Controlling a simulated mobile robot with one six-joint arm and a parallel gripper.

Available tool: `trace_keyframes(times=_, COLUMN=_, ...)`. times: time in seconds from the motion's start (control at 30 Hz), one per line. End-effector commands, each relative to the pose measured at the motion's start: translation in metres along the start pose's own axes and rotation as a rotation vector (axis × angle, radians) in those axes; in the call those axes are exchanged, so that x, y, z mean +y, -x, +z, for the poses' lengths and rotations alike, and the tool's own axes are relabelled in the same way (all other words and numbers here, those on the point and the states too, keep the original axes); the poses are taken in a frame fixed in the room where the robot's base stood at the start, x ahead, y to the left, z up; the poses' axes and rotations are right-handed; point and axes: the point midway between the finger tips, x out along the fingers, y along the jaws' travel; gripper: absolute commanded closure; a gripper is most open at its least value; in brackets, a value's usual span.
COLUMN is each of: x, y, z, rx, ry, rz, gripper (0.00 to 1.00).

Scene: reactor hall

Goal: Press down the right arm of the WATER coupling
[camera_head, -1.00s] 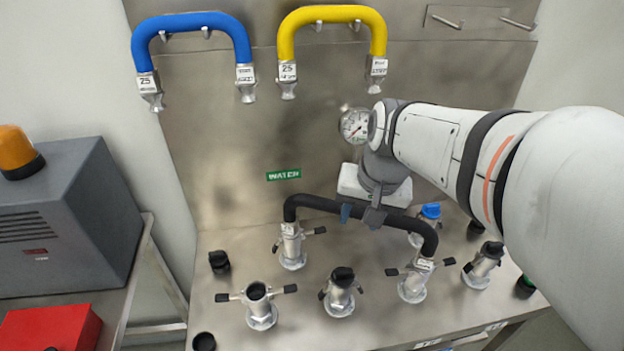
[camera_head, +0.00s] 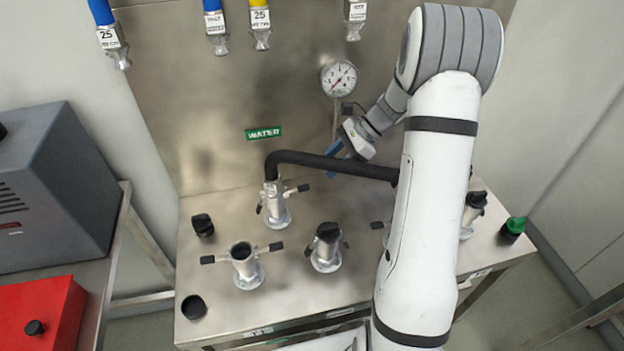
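The green WATER label (camera_head: 263,133) is on the steel back panel. Below it stands a silver coupling (camera_head: 274,208) joined to the left end of a black hose (camera_head: 310,161). Its right arm (camera_head: 301,188) is black-tipped and sticks out to the right, slightly raised. Its left arm (camera_head: 259,208) shows as a short dark tip. My gripper (camera_head: 335,158) is at the hose, up and right of the right arm and apart from it in the picture. Blue finger parts show beside the hose; whether they touch it or are open is unclear. The hose's right end is hidden behind my arm.
An open coupling (camera_head: 243,263) and a black-capped one (camera_head: 325,248) stand in front. A pressure gauge (camera_head: 338,78) is on the panel. Black caps (camera_head: 203,225) and a green cap (camera_head: 514,227) sit on the bench. A grey box (camera_head: 58,190) stands left.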

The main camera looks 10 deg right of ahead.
Motion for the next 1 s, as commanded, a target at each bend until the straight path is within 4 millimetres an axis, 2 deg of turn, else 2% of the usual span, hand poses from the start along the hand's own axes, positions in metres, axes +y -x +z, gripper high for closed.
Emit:
trace_keyframes(times=0.17, x=-0.001, y=-0.017, z=-0.001, rx=-0.018, ry=-0.021, rz=0.004, gripper=0.6)
trace_keyframes(times=0.4, x=0.0, y=-0.056, z=0.0, rx=-0.016, ry=-0.02, rz=0.005, gripper=0.6)
trace_keyframes(times=0.6, x=-0.001, y=-0.076, z=0.0, rx=-0.015, ry=-0.018, rz=0.003, gripper=0.6)
trace_keyframes(times=0.93, x=-0.001, y=-0.081, z=0.0, rx=-0.013, ry=-0.018, rz=0.001, gripper=0.6)
trace_keyframes(times=1.0, x=-0.001, y=-0.081, z=0.0, rx=-0.013, ry=-0.017, rz=0.001, gripper=0.66)
